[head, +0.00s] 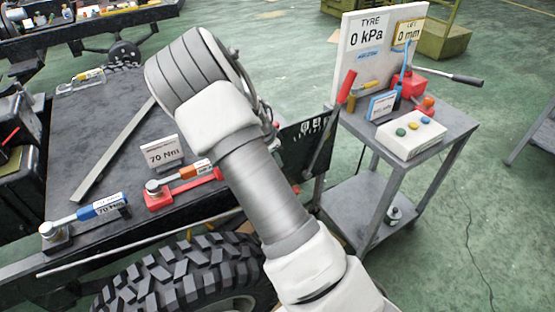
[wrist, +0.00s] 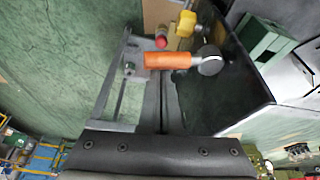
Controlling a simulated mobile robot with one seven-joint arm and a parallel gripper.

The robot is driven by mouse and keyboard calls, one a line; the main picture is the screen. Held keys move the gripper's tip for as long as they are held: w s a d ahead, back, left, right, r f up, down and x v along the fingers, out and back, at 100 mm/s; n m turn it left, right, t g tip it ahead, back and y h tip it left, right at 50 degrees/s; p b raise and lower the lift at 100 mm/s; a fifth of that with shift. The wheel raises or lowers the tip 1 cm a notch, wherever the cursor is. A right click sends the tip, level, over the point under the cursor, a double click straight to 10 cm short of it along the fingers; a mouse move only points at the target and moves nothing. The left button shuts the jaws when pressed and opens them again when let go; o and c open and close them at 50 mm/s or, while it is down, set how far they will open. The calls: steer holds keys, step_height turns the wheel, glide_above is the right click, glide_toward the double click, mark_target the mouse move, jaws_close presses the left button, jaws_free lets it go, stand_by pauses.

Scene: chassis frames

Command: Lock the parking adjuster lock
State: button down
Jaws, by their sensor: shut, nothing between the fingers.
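In the wrist view, an orange handle (wrist: 168,61) with a round grey metal end (wrist: 209,62) lies across a grey bracket (wrist: 138,68). A small red knob (wrist: 161,41) and a yellow knob (wrist: 186,22) are just beyond it. No label shows which of these is the parking adjuster lock. My gripper (wrist: 164,88) is shut and empty, its fingers pointing at the orange handle; I cannot tell whether they touch it. In the head view my arm hides most of my gripper and these parts.
A grey cart (head: 440,140) with a tyre gauge board (head: 372,62) stands at right. A large tyre (head: 185,280) is below my arm.

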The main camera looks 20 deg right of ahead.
steer(key=p+v, duration=0.2)
steer(key=v, duration=1.5)
steer(key=shift+r, duration=0.2)
steer(key=shift+s+a, duration=0.1)
steer(key=shift+s, duration=0.1)
steer(key=s+a+r+n+t+y, duration=0.1)
steer(key=s+r+n, duration=0.3)
steer(key=s, duration=0.5)
steer(key=s+r+n+t+y, duration=0.1)
steer(key=s+r+n+t, duration=0.1)
steer(key=s+r+n, duration=0.3)
steer(key=s+a+r+n+t+y, duration=0.1)
steer(key=s+r+n, duration=0.4)
steer(key=s, duration=0.8)
steer(key=shift+s+a+y+p, duration=0.35)
steer(key=shift+s+y+p, duration=0.05)
steer(key=shift+p, duration=0.05)
